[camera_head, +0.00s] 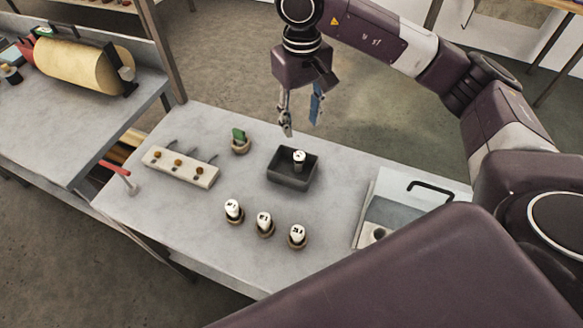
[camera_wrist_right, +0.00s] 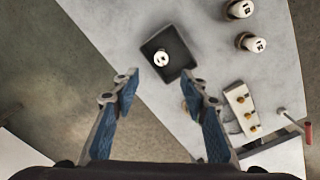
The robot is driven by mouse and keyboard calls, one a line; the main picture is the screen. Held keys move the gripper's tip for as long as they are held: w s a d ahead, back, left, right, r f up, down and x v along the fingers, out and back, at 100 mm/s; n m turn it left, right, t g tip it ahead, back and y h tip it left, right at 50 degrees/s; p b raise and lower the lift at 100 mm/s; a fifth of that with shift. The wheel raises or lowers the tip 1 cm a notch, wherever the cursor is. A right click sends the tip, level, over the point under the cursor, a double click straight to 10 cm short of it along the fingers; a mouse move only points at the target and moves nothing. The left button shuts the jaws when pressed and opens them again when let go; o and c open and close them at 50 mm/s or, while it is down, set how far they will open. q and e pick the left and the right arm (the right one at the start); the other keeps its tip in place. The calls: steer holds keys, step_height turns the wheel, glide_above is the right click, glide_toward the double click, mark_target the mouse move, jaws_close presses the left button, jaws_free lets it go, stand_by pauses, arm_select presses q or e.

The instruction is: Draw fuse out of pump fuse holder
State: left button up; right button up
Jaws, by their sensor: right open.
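Three white-topped fuses with dark markings stand upright in round holders: left (camera_head: 232,208), middle (camera_head: 264,220) and right (camera_head: 297,232). The markings are too small to read, so I cannot tell which holder is the pump's. Another white-topped fuse (camera_head: 299,158) stands in a dark square tray (camera_head: 291,182); it also shows in the right wrist view (camera_wrist_right: 161,58). My right gripper (camera_head: 302,124) is open and empty, above and behind the tray, fingers pointing down. In the right wrist view, the tray lies just beyond its blue-padded fingers (camera_wrist_right: 158,84). My left gripper is out of view.
A white block (camera_head: 180,167) with brass knobs and levers, a small pot (camera_head: 241,146) with a green piece, and a red-handled lever (camera_head: 115,168) stand at the left. A glass-sided box (camera_head: 400,190) with a black handle is at the right. The front left tabletop is clear.

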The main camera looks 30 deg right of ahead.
step_height(320, 180, up, 11)
stand_by(0.4)
steer(key=shift+a+f, duration=0.1)
steer(key=shift+f, duration=0.05)
